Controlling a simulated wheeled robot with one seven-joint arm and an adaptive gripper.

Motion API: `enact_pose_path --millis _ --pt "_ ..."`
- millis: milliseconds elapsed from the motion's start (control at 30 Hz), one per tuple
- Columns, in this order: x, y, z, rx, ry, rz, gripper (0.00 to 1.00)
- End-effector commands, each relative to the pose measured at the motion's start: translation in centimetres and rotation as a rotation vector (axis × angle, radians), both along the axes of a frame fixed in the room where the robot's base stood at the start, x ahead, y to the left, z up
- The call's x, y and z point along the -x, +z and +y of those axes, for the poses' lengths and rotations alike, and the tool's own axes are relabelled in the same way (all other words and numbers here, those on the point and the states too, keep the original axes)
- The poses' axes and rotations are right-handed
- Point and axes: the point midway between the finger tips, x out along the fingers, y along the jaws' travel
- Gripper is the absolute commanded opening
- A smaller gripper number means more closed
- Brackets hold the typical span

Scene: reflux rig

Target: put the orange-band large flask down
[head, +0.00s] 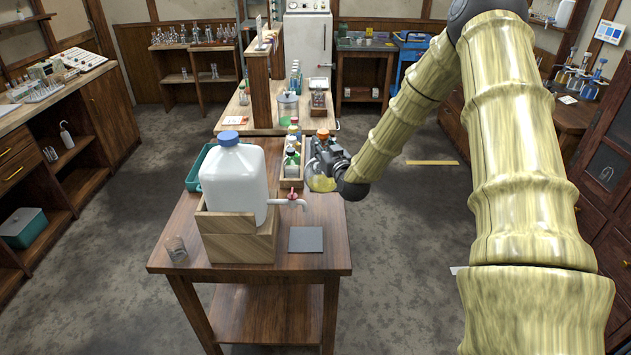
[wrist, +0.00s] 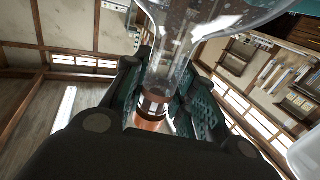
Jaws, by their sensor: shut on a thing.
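The orange-band large flask is a clear round glass flask with yellow liquid in its bulb (head: 321,184). An orange band shows at the top of its neck (head: 323,133). My gripper (head: 324,160) is shut around the neck, with the bulb hanging below. In the wrist view, the dark green finger pads of my gripper (wrist: 165,85) press on both sides of the neck, the orange-brown band (wrist: 151,108) is near the palm, and the clear bulb fills the top. The flask appears upright near the table's right edge; I cannot tell whether its bottom touches the table.
The wooden table (head: 330,240) holds a large white jug (head: 233,180) in a wooden stand (head: 238,245), with a tap (head: 290,201). A grey mat (head: 306,239), a small beaker (head: 176,248) and a wooden box of bottles (head: 292,180) are nearby. Bare tabletop lies around the mat.

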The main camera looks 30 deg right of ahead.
Motion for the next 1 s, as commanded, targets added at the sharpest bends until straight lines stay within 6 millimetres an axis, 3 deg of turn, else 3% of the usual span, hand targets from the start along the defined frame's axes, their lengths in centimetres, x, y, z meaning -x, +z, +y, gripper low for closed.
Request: enact_pose_path --millis 300,667,1000 --pt "-0.1 -3.4 0.1 0.001 0.001 -0.001 0.0" --pt "-0.1 -5.0 0.1 0.0 0.002 -0.001 0.0" --pt "-0.1 -7.8 0.2 0.0 0.002 -0.002 0.0"
